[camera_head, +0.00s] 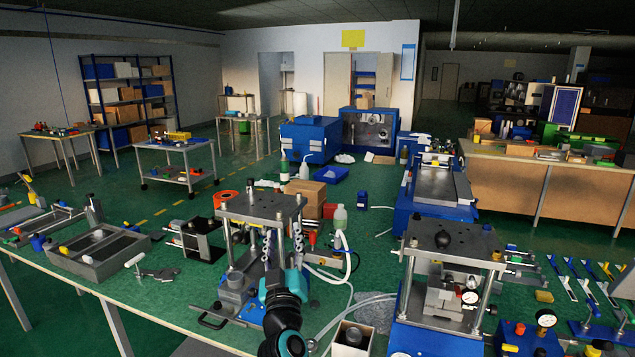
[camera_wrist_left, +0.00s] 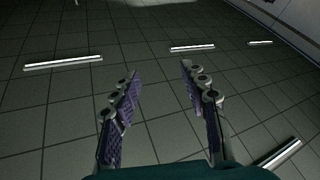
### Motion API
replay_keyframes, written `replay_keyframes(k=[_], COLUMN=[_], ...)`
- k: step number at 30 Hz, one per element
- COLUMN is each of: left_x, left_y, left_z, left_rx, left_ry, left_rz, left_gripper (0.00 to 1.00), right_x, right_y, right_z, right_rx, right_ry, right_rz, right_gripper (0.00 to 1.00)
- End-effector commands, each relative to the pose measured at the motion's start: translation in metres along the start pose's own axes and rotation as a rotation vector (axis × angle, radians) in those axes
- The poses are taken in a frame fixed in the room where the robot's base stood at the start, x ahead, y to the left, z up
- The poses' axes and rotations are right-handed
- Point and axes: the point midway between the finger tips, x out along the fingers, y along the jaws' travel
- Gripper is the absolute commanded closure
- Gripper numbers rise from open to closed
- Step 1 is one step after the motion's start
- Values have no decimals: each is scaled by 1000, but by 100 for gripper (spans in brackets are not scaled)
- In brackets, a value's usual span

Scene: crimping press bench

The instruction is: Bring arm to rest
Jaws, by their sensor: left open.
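My left gripper (camera_head: 281,238) points upward at the front middle of the head view, above the black and teal wrist of my left arm (camera_head: 284,310). Its two fingers are spread, with nothing between them. In the left wrist view the open fingers (camera_wrist_left: 160,72) stand apart against a tiled ceiling with strip lights. Behind the gripper stands a press with a grey top plate (camera_head: 262,207), partly hidden by the fingers; I cannot tell whether they touch it. My right gripper does not show.
A second press (camera_head: 455,240) with a round gauge stands on the right. A white box (camera_head: 350,340) sits just right of my wrist. A grey tray (camera_head: 98,252) and hand tools lie on the green bench (camera_head: 165,292) at left. White hoses run near the middle.

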Motion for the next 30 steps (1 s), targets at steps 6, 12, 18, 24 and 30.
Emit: replay_keyframes(k=[6, 12, 18, 24, 30], left_x=[-91, -220, -317, -354, -356], left_y=[-17, -91, -154, -178, -178], left_z=[35, 85, 103, 105, 105], left_rx=[146, 269, 334, 354, 354], left_ry=[-455, -906, -1182, -1279, -1284], left_rz=[165, 75, -89, -168, -171], left_gripper=[56, 56, 56, 56, 56], right_x=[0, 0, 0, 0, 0], right_y=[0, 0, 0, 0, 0], right_z=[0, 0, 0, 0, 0], right_rx=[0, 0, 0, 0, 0], right_ry=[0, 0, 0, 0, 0], right_rz=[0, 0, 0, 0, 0], right_gripper=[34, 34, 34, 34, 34])
